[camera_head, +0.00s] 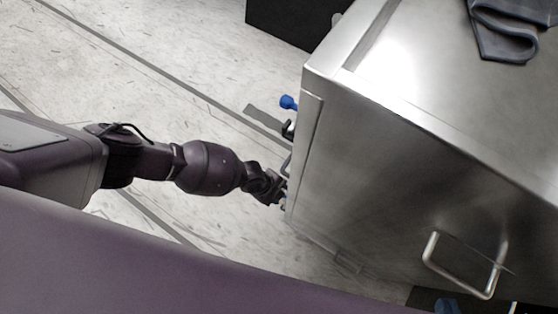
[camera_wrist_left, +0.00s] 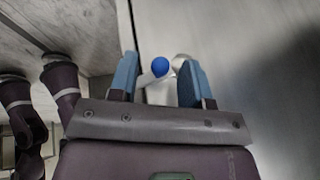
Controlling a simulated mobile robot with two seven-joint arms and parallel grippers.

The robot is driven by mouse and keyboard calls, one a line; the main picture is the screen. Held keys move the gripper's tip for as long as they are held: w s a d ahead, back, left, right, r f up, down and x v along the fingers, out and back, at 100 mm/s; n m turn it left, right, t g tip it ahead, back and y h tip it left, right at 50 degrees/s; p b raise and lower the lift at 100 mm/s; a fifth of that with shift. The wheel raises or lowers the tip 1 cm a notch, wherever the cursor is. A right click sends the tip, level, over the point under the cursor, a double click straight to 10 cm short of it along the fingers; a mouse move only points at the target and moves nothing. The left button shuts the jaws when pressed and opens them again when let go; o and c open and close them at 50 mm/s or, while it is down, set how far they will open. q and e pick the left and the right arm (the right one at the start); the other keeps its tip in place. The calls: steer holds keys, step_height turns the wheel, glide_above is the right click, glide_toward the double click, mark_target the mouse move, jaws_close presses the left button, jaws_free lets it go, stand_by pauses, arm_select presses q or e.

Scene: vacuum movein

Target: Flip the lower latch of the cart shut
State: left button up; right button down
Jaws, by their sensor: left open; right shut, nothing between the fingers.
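The steel cart (camera_head: 400,170) fills the right of the head view. A blue-knobbed latch (camera_head: 288,102) sticks out from its door side. In the left wrist view, a blue ball knob (camera_wrist_left: 160,67) on a pale stem is close to the cart face; it appears to be the lower latch, which I cannot make out in the head view. My left gripper (camera_wrist_left: 158,61) is open, with the knob showing between its blue fingers and no clear contact. In the head view my left gripper (camera_head: 281,196) is low beside the door, partly hidden. My right gripper (camera_head: 446,306) is shut, cut off at the bottom edge.
A metal side handle (camera_head: 465,270) projects from the cart near my right gripper. A dark folded cloth (camera_head: 508,30) lies on the cart top. A black box (camera_head: 295,20) stands on the floor behind. The floor (camera_head: 150,70) left of the cart is clear.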

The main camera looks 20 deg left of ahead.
arm_select(q)
jaws_close()
stand_by(0.3)
steer(key=shift+s+f+m+t+h+p, duration=0.15)
steer(key=shift+f+m+t+h+p, duration=0.2)
steer(key=shift+t, duration=0.75)
arm_select(e)
steer(key=shift+a+f, duration=0.1)
arm_select(q)
steer(key=shift+f, duration=0.1)
jaws_free()
